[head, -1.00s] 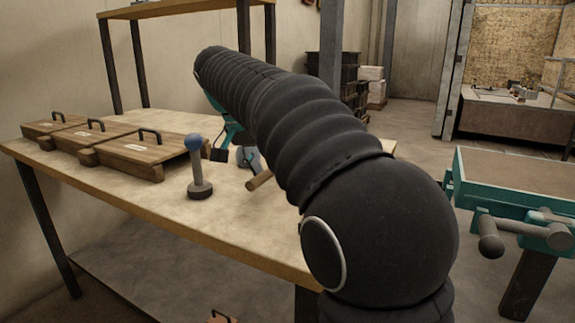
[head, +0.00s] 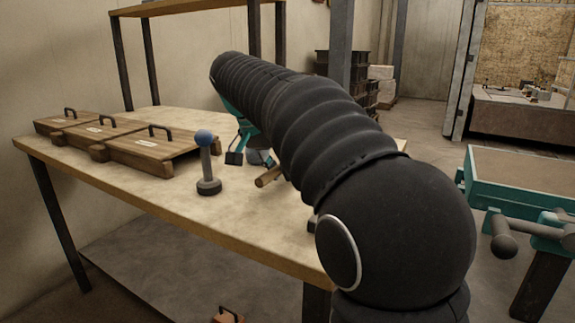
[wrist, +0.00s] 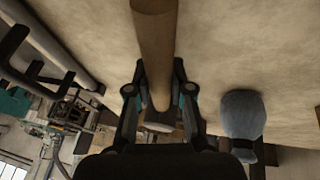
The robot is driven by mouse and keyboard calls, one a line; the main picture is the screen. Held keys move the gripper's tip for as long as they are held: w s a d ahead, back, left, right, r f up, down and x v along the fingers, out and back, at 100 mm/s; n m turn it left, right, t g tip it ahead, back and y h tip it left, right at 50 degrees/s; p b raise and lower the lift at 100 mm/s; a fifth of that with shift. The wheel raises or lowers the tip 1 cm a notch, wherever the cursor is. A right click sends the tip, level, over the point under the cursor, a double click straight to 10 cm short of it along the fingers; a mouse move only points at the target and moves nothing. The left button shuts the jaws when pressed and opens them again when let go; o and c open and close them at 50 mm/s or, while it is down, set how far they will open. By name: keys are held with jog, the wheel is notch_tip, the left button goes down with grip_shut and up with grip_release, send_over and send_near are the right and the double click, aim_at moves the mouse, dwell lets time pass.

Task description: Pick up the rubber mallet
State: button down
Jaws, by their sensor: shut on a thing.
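The rubber mallet shows as a round wooden handle (wrist: 155,40) that runs from the top edge of the wrist view down between my fingers. In the head view a short piece of this handle (head: 268,177) sticks out beside my arm, low over the workbench. My gripper (wrist: 160,88) is shut on the handle, with one finger on each side. In the head view my gripper (head: 238,140) is partly hidden behind my arm. I cannot clearly make out the mallet's head. Whether the handle touches the bench is unclear.
A blue-knobbed post on a grey base (head: 207,165) stands left of my gripper. Wooden boxes with black handles (head: 150,150) lie at the bench's left. A grey-blue rounded thing (wrist: 243,114) is right of my gripper. A teal-framed vise bench (head: 520,185) stands at right.

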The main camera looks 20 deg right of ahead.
jog(key=shift+r, duration=0.55)
jog(key=r, duration=0.2)
jog(key=d+r+p, duration=0.1)
jog(key=shift+s+r, duration=0.2)
jog(key=shift+r, duration=0.2)
jog(key=s+d+r, duration=0.5)
jog(key=d+r, duration=0.1)
jog(key=d, duration=0.3)
jog(key=shift+d+p, duration=0.15)
jog(key=shift+p, duration=0.2)
jog(key=shift+s, duration=0.2)
